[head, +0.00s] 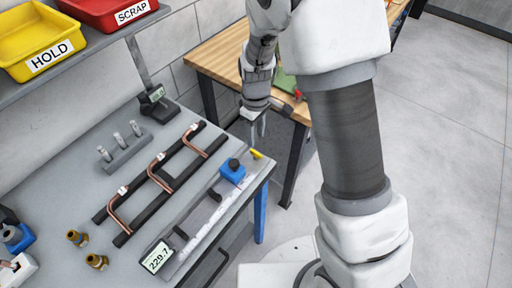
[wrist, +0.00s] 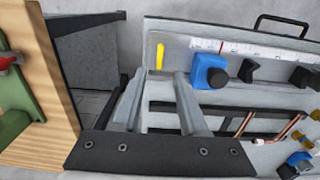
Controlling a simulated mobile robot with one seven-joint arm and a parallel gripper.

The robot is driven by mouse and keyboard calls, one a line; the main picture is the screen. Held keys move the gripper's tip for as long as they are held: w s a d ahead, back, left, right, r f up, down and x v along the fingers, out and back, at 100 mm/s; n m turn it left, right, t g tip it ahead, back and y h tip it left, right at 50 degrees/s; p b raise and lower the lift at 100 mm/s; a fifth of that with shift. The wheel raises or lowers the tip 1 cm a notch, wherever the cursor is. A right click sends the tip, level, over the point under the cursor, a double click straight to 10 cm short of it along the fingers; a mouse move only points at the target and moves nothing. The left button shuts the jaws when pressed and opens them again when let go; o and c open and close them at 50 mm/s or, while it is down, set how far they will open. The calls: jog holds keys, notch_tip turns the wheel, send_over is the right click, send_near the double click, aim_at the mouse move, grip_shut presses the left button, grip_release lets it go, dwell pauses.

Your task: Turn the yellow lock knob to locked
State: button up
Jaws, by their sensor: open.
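The yellow lock knob (head: 257,154) is a small bar at the far end of the measuring rail, beside the blue stop block (head: 232,173) with its black knob. In the wrist view the yellow knob (wrist: 160,56) lies upright in the picture, roughly across the rail's length. The blue block (wrist: 209,72) is just to its right. My gripper (head: 258,132) is open and empty above the bench's far corner, apart from the knob. In the wrist view my gripper's two fingers (wrist: 157,76) point toward the knob, which shows between and beyond their tips.
The rail carries a ruler (wrist: 240,48) and a display reading 229.7 (head: 157,257). A black rack with bent copper tubes (head: 164,178) stands left of it. Brass fittings (head: 96,261) lie at the near left. A wooden table (head: 217,54) stands behind, across a gap.

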aim_at(256, 152)
notch_tip(256, 152, down, 7)
jog(key=shift+f, duration=0.2)
dwell(0.3)
grip_shut()
